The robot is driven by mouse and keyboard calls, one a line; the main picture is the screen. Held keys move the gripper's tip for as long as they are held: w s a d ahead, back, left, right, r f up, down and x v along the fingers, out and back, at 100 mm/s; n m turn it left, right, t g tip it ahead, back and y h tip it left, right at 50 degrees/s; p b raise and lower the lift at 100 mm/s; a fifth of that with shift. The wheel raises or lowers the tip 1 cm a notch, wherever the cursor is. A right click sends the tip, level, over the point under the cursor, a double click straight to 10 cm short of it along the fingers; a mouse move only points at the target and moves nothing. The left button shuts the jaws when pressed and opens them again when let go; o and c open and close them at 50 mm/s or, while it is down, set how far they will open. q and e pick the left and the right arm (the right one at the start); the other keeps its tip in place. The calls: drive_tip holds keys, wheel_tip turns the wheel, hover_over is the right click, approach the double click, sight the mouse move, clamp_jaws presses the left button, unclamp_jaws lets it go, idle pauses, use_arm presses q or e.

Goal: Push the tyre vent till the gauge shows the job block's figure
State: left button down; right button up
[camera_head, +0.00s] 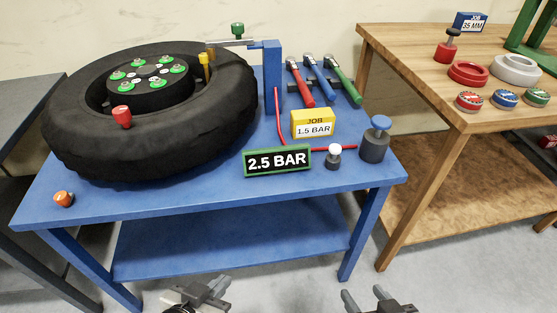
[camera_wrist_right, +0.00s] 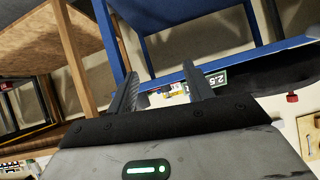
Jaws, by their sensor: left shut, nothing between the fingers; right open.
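The gauge (camera_head: 277,161) is a black plate with a green rim on the blue table and shows 2.5 BAR. The yellow job block (camera_head: 313,124) behind it reads 1.5 BAR. A small grey post with a white button (camera_head: 334,150) stands right of the gauge; I cannot tell for sure that it is the vent. The black tyre (camera_head: 200,130) lies flat at the left, with a red knob (camera_head: 121,115) on it. My left gripper (camera_head: 215,283) is shut and empty, low before the table. My right gripper (camera_head: 362,293) is open and empty, also before it; its fingers (camera_wrist_right: 162,92) show in the right wrist view.
A grey cylinder with a blue cap (camera_head: 375,141) stands near the table's right edge. Red, blue and green-handled tools (camera_head: 320,80) lie behind. An orange-topped piece (camera_head: 64,199) sits at the front left. A wooden table (camera_head: 420,70) stands at the right. The front strip is mostly clear.

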drive_tip(key=shift+c, duration=0.3)
clamp_jaws()
idle(1.5)
